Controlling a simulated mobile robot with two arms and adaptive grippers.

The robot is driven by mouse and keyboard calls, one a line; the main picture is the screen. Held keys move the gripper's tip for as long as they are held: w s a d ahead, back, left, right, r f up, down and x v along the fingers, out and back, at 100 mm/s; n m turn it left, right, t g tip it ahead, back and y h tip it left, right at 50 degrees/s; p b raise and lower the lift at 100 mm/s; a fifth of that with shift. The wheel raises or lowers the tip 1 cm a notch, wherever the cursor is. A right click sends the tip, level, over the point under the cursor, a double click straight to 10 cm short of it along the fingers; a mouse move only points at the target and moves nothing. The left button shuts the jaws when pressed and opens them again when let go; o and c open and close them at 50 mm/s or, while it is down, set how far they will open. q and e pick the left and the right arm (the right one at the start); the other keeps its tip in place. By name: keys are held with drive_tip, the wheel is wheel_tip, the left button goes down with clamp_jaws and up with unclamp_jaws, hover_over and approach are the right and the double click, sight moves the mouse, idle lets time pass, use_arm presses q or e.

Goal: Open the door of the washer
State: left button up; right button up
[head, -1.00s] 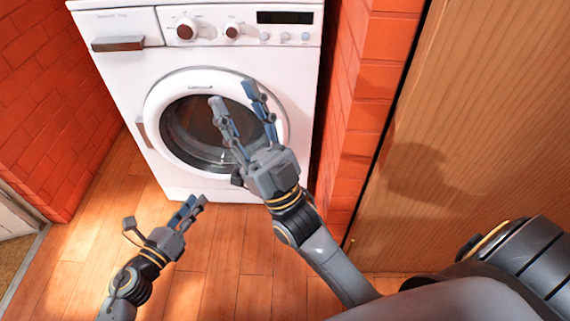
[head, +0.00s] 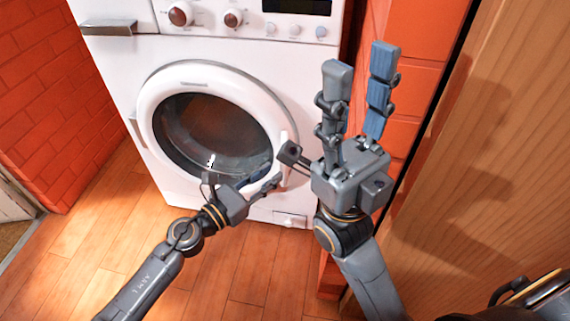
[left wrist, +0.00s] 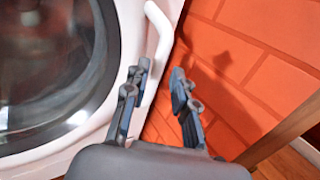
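The white washer (head: 120,72) stands ahead with its round glass door (head: 212,135), which looks shut. A curved white handle (head: 288,158) sits at the door's right edge. It also shows in the left wrist view (left wrist: 158,35), running down behind one finger. My left gripper (head: 270,180) is at the door's lower right, beside the handle. Its fingers (left wrist: 160,98) are apart, with no object clearly between them; contact with the handle cannot be told. My right gripper (head: 360,58) is open and empty, fingers up, right of the door.
A red brick pillar (head: 408,85) stands right of the washer, and a wooden panel (head: 500,150) is farther right. A brick wall (head: 50,110) stands at the left. The wooden floor (head: 100,245) in front is clear.

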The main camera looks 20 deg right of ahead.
sight(284, 180)
use_arm(q)
drive_tip(key=b+x, duration=0.1)
drive_tip(key=x, duration=0.5)
clamp_jaws()
